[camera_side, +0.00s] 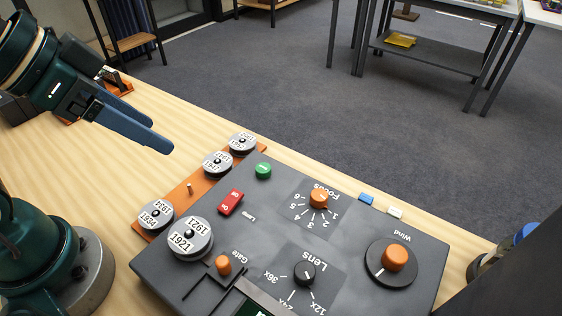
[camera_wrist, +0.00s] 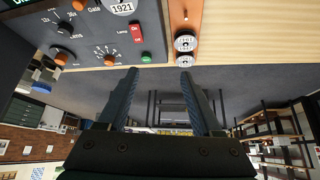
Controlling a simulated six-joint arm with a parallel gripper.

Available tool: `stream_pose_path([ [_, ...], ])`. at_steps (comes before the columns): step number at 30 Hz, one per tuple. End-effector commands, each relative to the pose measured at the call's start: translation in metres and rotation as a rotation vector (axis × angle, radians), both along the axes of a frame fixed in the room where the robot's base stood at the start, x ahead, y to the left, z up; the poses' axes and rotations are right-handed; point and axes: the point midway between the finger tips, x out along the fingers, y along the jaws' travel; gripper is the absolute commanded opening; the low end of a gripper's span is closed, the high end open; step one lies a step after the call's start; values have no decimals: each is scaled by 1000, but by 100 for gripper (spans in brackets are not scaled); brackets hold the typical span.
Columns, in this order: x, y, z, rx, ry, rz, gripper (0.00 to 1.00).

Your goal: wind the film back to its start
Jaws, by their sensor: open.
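The film reader's dark console (camera_side: 330,245) lies on the wooden bench. Its wind knob (camera_side: 396,257), orange on a black disc, is at the console's right. A reel marked 1921 (camera_side: 190,239) sits on the console's left part, and its edge also shows in the wrist view (camera_wrist: 122,6). My gripper (camera_side: 162,146) is open and empty, up at the left, apart from the console. In the wrist view my gripper's two fingers (camera_wrist: 158,75) stand apart with nothing between them. The screen is mostly cut off at the bottom of the side view.
An orange rack (camera_side: 177,198) beside the console carries several labelled reels, with one bare peg. The console also has a red lamp switch (camera_side: 230,202), green button (camera_side: 263,171), focus knob (camera_side: 319,197), lens knob (camera_side: 304,273) and orange gate knob (camera_side: 223,265). A dark post stands at lower right.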

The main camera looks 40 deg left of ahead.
Motion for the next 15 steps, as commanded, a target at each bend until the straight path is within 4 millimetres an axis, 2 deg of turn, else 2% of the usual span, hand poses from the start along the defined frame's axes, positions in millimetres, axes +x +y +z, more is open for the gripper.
stream_pose_path([
  [2,2,10,2,22,10,55,67],
  [5,11,11,11,37,15,66,67],
  [11,36,-4,30,46,6,-9,67],
  [15,59,-24,43,52,0,-97,67],
])
